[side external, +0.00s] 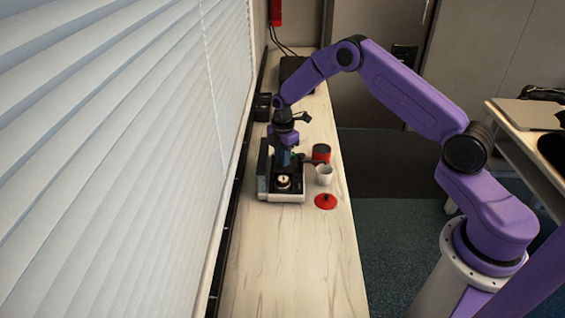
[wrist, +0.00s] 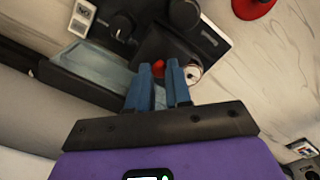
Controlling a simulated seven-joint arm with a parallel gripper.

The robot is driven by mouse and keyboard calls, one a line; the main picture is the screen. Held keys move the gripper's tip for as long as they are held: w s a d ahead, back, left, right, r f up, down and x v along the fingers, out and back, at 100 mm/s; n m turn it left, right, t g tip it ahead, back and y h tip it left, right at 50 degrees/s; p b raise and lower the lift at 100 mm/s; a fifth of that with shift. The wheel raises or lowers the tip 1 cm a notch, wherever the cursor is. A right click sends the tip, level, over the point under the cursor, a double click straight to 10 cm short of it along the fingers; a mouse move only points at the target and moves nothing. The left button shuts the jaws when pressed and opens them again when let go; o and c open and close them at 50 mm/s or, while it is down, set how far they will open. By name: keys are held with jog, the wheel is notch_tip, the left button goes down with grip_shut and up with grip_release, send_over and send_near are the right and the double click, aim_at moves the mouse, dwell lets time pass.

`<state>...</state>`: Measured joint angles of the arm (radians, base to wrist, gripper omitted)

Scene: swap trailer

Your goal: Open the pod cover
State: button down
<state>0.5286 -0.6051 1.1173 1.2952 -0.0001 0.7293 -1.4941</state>
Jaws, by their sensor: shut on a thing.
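A dark pod machine (side external: 283,196) stands on the counter, and its black top with a round dial (wrist: 122,27) shows in the wrist view. The black pod cover (wrist: 160,42) lies just beyond my fingertips in the wrist view. My gripper (side external: 286,164) points down over the machine in the side view. Its two blue fingers (wrist: 165,70) are close together, shut at the cover. The exact contact is hidden behind the fingers. A small red patch shows between the fingertips, and I cannot tell what it belongs to.
A white cup (side external: 324,175) stands right of the machine, with a red can (side external: 321,152) behind it. A red lid (side external: 325,201) lies in front of the cup. Window blinds (side external: 120,130) border the left side. The counter's near part (side external: 295,265) is clear.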

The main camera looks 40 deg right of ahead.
jog(key=shift+w+d, duration=0.15)
jog(key=c, duration=1.1)
grip_release()
jog(key=shift+o, duration=0.2)
notch_tip(320, 180, up, 18)
jog(key=shift+f, duration=0.25)
